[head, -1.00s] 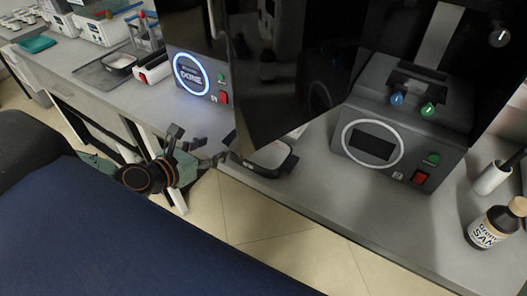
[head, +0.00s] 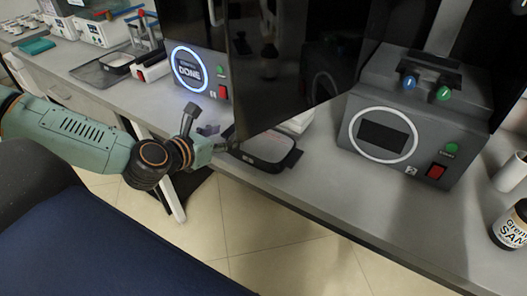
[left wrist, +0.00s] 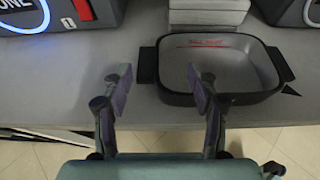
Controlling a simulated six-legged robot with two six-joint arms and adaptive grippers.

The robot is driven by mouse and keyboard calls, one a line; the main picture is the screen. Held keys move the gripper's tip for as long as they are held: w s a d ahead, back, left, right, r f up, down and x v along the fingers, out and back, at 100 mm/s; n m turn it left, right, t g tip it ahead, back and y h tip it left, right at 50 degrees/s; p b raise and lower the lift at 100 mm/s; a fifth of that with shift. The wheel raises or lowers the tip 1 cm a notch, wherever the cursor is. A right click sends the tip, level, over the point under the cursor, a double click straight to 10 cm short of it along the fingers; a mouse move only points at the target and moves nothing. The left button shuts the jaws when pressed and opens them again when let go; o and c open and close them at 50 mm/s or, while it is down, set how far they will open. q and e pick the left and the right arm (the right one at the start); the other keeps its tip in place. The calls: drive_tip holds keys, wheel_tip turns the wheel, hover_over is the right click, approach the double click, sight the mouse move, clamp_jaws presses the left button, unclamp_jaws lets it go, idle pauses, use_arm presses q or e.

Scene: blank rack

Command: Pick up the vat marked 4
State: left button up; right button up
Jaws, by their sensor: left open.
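A shallow vat (head: 268,148) with a black rim and side handles lies at the front edge of the counter, partly under a dark hanging panel. In the left wrist view the vat (left wrist: 180,86) shows a grey inside and small red print. I cannot read a 4 on it. My left gripper (head: 222,138) is at the vat's left end. In the left wrist view its fingers (left wrist: 158,82) are apart, near the vat's left handle and near side, with nothing gripped. Whether they touch the vat is unclear. My right gripper is not in view.
A machine with a lit ring reading DONE (head: 190,70) stands left of the vat. Another grey machine (head: 390,125) is to the right. A stack of pale slabs (left wrist: 208,14) lies behind the vat. A similar vat (head: 117,61) sits farther back. A bottle (head: 512,228) stands far right.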

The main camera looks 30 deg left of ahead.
sight(230, 134)
use_arm(q)
drive_tip(key=shift+w+a+f+b, duration=0.7)
drive_tip(key=shift+a+f+b, duration=0.05)
drive_tip(key=shift+b, duration=0.35)
drive_tip(key=shift+w+d+f+b, duration=0.1)
drive_tip(key=shift+w+d+b, duration=0.35)
drive_tip(key=shift+w+b, duration=0.3)
drive_tip(key=shift+w+d+f+b, duration=0.1)
drive_tip(key=shift+w+b, duration=0.15)
drive_tip(key=shift+b, duration=0.05)
drive_tip(key=shift+w+a+f+b, duration=0.2)
drive_tip(key=shift+a+b, duration=0.1)
drive_tip(key=shift+b, duration=0.2)
drive_tip(key=shift+w+d, duration=0.2)
drive_tip(key=shift+w, duration=0.05)
drive_tip(key=shift+o, duration=0.3)
drive_tip(key=shift+f, duration=0.1)
drive_tip(key=shift+s, duration=0.1)
drive_tip(key=c, duration=0.9)
clamp_jaws()
